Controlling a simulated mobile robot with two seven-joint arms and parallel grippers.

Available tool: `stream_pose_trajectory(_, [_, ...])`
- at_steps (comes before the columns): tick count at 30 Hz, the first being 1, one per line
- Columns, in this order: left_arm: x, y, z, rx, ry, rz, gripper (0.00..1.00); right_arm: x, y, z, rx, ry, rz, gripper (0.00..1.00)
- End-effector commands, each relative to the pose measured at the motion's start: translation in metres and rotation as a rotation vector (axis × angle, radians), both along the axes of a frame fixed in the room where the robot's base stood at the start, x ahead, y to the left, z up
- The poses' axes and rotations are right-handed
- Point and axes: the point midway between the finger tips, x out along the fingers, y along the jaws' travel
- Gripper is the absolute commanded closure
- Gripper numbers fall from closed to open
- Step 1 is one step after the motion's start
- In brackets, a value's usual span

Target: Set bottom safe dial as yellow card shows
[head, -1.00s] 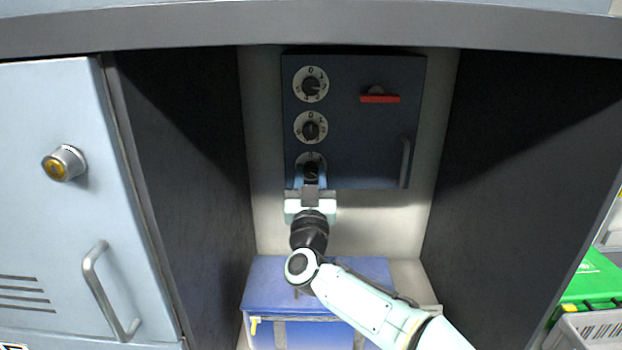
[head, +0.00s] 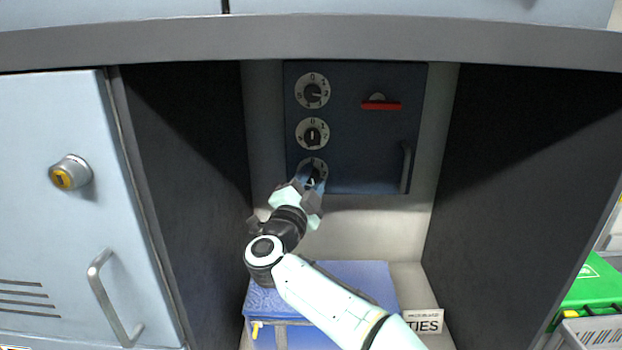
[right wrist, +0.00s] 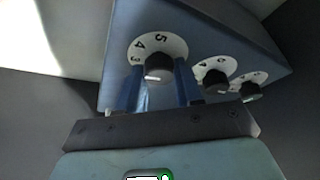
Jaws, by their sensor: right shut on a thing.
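The dark blue safe (head: 365,150) is at the back of the recess, with three black-knobbed dials in a column. The top dial (head: 313,91) and middle dial (head: 312,134) are clear of my gripper. The bottom dial (head: 321,167) is partly hidden behind my right gripper (head: 312,180). In the right wrist view, the right gripper (right wrist: 164,82) has its blue fingers on either side of the bottom dial's black knob (right wrist: 159,66); digits 3, 4 and 5 show on the dial plate. No yellow card is seen. My left gripper is out of view.
The safe has a red bar (head: 380,105) and a grey handle (head: 406,168). Below it lies a blue case (head: 365,280) beside a white sign (head: 424,320). A dark wall (head: 190,170) bounds the recess at left. A green box (head: 592,283) is at far right.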

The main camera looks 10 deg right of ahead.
Motion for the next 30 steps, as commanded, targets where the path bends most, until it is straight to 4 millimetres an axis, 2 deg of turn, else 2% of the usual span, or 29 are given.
stream_pose_trajectory(30, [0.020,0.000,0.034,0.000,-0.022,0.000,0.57,0.000,0.000,0.005,0.946,-0.194,0.000,0.95])
